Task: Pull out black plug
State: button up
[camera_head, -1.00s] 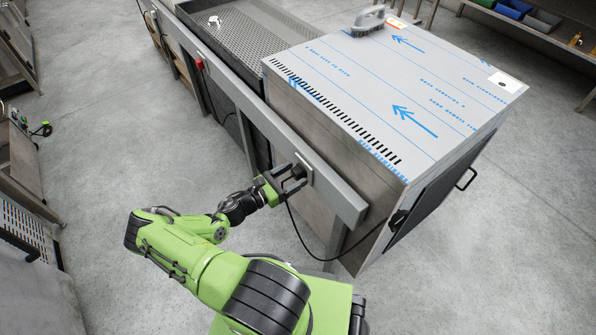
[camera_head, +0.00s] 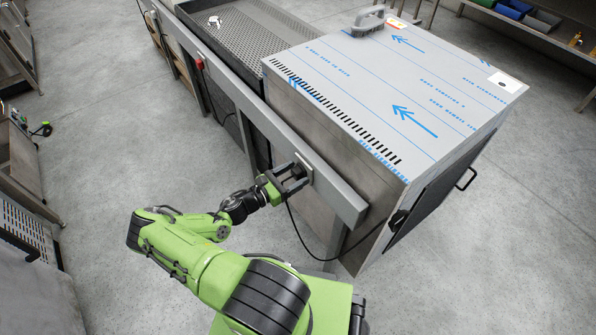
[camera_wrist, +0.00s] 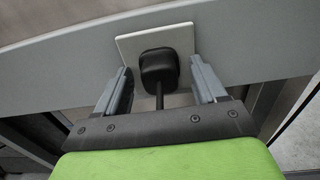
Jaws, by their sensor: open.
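The black plug (camera_wrist: 158,69) sits in a pale square socket plate (camera_wrist: 184,38) on the grey rail, with its cable hanging down toward me in the wrist view. My gripper (camera_wrist: 163,80) is open, with one finger on each side of the plug and a visible gap on both sides. In the head view my gripper (camera_head: 289,180) is up against the rail at the socket, and its fingers largely hide the plug. The black cable (camera_head: 294,225) runs from there down and right to the steel cabinet.
The steel cabinet (camera_head: 345,160) with blue-printed film stands just right of the rail (camera_head: 335,192). A grey brush (camera_head: 368,20) lies on its top. A red plug or switch (camera_head: 199,63) is further along the rail. Open floor (camera_head: 120,110) lies to the left.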

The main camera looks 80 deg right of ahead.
aim_at(293, 175)
jog(key=shift+c, duration=0.3)
grip_shut()
jog(key=shift+v, duration=3)
jog(key=shift+r, duration=0.1)
